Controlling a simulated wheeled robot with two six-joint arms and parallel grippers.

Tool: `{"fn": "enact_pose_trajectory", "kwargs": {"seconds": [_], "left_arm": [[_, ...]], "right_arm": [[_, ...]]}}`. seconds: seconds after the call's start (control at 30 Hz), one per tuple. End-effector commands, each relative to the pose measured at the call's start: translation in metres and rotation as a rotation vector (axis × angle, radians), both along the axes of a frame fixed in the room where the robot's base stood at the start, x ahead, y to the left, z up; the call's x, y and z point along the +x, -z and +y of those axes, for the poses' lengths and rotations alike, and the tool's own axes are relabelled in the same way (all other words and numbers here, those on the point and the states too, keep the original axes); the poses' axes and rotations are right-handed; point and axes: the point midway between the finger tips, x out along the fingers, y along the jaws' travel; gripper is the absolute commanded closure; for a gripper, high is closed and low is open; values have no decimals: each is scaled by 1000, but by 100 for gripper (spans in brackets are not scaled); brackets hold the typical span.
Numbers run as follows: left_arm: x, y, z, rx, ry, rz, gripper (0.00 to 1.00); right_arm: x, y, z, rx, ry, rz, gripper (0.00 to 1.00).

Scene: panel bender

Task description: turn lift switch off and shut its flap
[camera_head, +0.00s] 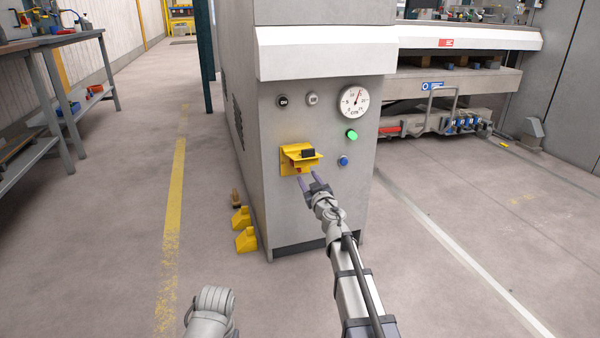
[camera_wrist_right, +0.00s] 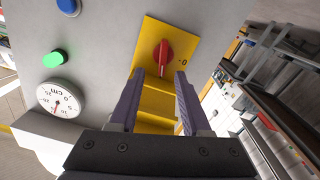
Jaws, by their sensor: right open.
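The yellow lift switch plate (camera_head: 287,164) is on the front of the grey cabinet. Its yellow flap (camera_head: 304,162) is open and sticks out from the plate, with a black piece on it. In the right wrist view a red rotary knob (camera_wrist_right: 163,58) sits on the yellow plate (camera_wrist_right: 184,44), with a "0" printed beside it. The flap (camera_wrist_right: 157,103) shows between the fingers. My right gripper (camera_head: 307,177) is open just below and in front of the switch. Its fingers (camera_wrist_right: 159,73) frame the knob in the wrist view; contact cannot be told. My left gripper is out of view.
A green button (camera_head: 351,134), a blue button (camera_head: 343,161) and a round gauge (camera_head: 354,101) are right of the switch. A workbench (camera_head: 62,40) is far left. The floor between is clear.

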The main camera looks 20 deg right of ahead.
Motion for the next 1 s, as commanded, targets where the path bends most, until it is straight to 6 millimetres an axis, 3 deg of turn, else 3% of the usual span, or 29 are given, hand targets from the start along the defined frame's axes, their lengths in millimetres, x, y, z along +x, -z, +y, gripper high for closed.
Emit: {"fn": "enact_pose_trajectory", "kwargs": {"seconds": [0.37,0.8,1.0], "left_arm": [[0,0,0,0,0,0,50],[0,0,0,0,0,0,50],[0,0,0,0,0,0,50]], "right_arm": [[10,1,4,-4,-26,5,52],[72,1,5,-3,-25,4,52],[80,1,6,-3,-24,4,52]]}}
